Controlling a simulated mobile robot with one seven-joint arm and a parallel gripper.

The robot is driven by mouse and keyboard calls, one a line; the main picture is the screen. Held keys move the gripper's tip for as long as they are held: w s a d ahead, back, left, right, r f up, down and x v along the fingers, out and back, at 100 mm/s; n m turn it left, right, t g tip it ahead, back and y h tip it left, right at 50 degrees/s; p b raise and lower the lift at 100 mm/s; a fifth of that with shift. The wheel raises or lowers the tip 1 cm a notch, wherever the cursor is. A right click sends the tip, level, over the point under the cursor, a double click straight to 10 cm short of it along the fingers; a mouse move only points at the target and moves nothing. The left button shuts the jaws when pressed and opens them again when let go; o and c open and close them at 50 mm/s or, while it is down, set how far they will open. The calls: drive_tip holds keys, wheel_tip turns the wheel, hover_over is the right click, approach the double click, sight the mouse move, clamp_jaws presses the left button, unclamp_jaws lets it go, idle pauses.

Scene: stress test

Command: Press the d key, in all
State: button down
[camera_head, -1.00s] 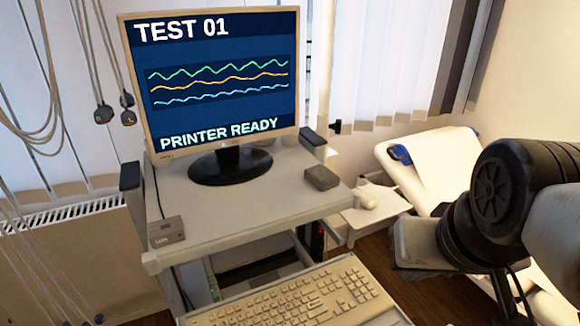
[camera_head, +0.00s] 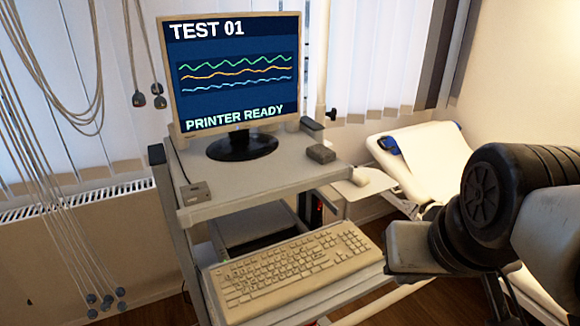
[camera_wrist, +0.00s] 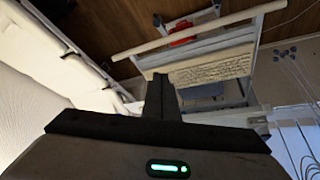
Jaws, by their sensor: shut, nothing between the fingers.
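The beige keyboard (camera_head: 290,268) lies on the lower shelf of the cart, all of it in the head view. Its key letters are too small to read, so I cannot pick out the d key. My gripper (camera_wrist: 160,80) is shut and empty in the wrist view, its dark fingers together. The keyboard (camera_wrist: 212,68) shows beyond the fingertips there, a little right of them and apart from them. In the head view my arm's end is at the right, beside the keyboard's right end; the fingertips cannot be made out there.
A monitor (camera_head: 238,75) reading "TEST 01" and "PRINTER READY" stands on the cart's upper shelf (camera_head: 250,182). Small grey boxes (camera_head: 195,193) (camera_head: 321,154) sit there too. A white couch (camera_head: 435,155) is behind my arm. Cables (camera_head: 60,200) hang at the left.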

drive_tip(key=shift+s, duration=0.4)
drive_tip(key=shift+w, duration=0.15)
drive_tip(key=w+a+f+m+g+y+p, duration=0.15)
drive_tip(key=w+a+m+y, duration=0.25)
drive_tip(key=a+m, duration=0.45)
drive_tip(key=w+a+f+m+g+y+p, duration=0.1)
drive_tip(key=w+a+f+m+y, duration=0.2)
drive_tip(key=a+m, duration=0.55)
drive_tip(key=w+a+f+m+y+p, duration=0.1)
drive_tip(key=w+a+f+m, duration=0.7)
drive_tip(key=m, duration=0.6)
drive_tip(key=shift+w+a+m, duration=0.3)
drive_tip(key=shift+w+a, duration=0.25)
drive_tip(key=shift+w, duration=0.35)
drive_tip(key=shift+f+t, duration=0.2)
drive_tip(key=shift+t, duration=0.05)
